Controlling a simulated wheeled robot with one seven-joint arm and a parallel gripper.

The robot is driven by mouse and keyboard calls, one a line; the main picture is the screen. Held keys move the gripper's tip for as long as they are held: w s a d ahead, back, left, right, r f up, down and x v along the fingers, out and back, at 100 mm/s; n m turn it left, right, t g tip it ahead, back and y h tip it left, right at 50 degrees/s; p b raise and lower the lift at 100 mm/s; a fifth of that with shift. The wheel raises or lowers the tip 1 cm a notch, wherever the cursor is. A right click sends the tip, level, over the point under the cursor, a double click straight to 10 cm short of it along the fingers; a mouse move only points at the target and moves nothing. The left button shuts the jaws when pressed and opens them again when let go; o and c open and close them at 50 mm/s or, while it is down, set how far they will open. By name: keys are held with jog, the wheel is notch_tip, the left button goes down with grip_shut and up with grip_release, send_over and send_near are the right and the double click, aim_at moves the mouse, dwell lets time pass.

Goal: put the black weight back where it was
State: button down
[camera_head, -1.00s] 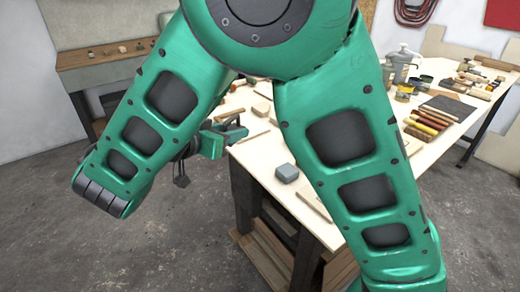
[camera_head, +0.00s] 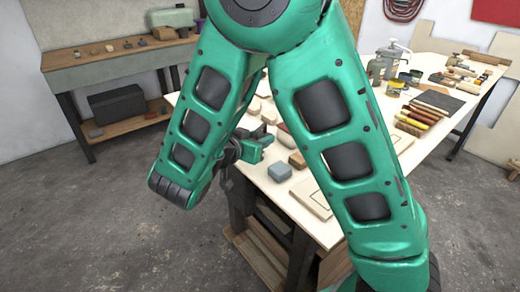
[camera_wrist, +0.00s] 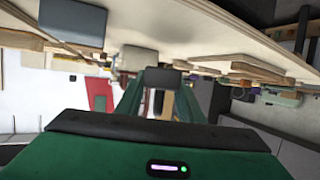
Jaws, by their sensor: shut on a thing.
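The black weight appears in the wrist view as a small dark block (camera_wrist: 163,77) between the tips of my green fingers. My gripper (camera_head: 262,146) is shut on it. In the head view the gripper is at the near left edge of the light wooden table (camera_head: 325,178), partly behind my own arm; I cannot make out the weight there. A blue-grey block (camera_head: 279,171) lies on the table close to the gripper, to its lower right; it also shows at the upper left of the wrist view (camera_wrist: 72,22).
A brown block (camera_head: 297,160) and flat wooden pieces (camera_head: 312,197) lie near the table edge. Open floor lies between.

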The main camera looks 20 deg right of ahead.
jog(key=shift+f, duration=2.05)
jog(key=c, duration=1.2)
grip_release()
jog(key=shift+f, duration=0.1)
jog(key=v, duration=1.2)
